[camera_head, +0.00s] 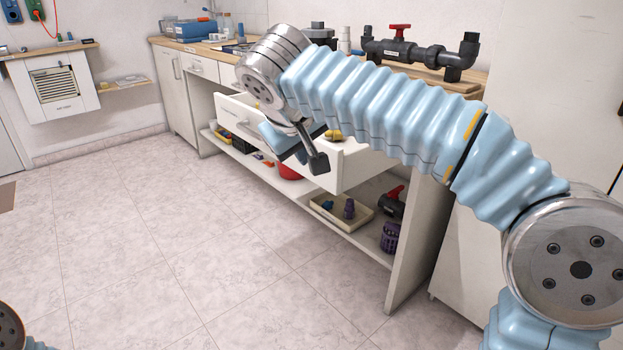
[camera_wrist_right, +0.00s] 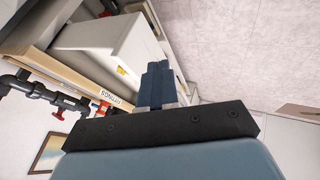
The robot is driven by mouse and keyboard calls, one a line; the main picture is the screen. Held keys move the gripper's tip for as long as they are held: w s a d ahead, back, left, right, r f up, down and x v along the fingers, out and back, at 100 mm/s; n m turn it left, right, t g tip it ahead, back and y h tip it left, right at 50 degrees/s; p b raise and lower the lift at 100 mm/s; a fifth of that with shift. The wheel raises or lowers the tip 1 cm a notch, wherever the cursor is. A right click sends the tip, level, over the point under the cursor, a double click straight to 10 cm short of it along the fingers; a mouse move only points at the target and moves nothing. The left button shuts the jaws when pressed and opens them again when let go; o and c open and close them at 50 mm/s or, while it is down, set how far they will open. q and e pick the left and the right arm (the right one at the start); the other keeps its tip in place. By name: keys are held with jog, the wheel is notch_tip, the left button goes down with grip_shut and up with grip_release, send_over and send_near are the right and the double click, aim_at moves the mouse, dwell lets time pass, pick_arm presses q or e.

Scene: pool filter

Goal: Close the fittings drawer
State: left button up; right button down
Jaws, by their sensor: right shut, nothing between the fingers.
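The fittings drawer (camera_head: 237,113) is a white drawer under the wooden worktop, pulled out in the head view. A yellow item (camera_head: 333,135) shows inside it. In the wrist view the drawer (camera_wrist_right: 105,45) is the pale box at upper left, near a FITTINGS label (camera_wrist_right: 112,97) on the worktop edge. My right gripper (camera_head: 292,152) is in front of the drawer front and hides its middle. Its dark blue fingers (camera_wrist_right: 157,85) are shut and empty in the wrist view. I cannot tell whether they touch the drawer front. My left gripper is out of view.
The worktop (camera_head: 455,86) carries a pipe assembly with a red valve (camera_head: 400,32). A lower shelf (camera_head: 345,222) holds a tray (camera_head: 341,208), a red bowl (camera_head: 288,172) and purple parts (camera_head: 391,237). Another drawer (camera_head: 201,67) sits at the left. The tiled floor (camera_head: 150,240) in front is clear.

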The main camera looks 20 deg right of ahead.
jog(key=b, duration=0.1)
send_near(327, 177)
notch_tip(327, 177, down, 4)
jog(key=a, duration=0.3)
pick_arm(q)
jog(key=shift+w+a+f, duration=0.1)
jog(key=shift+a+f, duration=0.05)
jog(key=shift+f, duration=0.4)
pick_arm(e)
jog(key=w+d, duration=0.1)
jog(key=d, duration=0.2)
jog(key=w+d, duration=0.1)
jog(key=shift+w+d, duration=0.15)
jog(key=shift+w, duration=0.15)
